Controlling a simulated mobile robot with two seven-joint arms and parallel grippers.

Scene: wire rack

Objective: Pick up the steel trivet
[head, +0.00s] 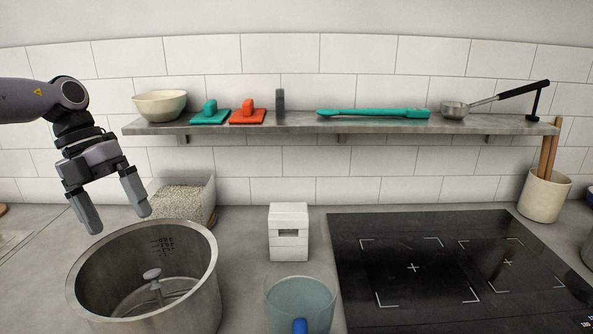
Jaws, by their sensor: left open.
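A large steel pot (205,270) stands open on the counter at the lower left. Inside it, low down, is a metal piece with an upright central post and a rounded knob, which looks like the steel trivet (155,287); the pot's near wall hides part of it. My left gripper (118,218) comes in from the left and points down, open and empty, above the pot's far left rim. It is apart from the trivet. My right gripper is not in view.
A clear container of grains (187,197) stands behind the pot. A white box (288,232) and a clear container of bluish liquid (300,297) are to its right. A black cooktop (450,265) fills the right. A wall shelf (300,126) holds a bowl and utensils.

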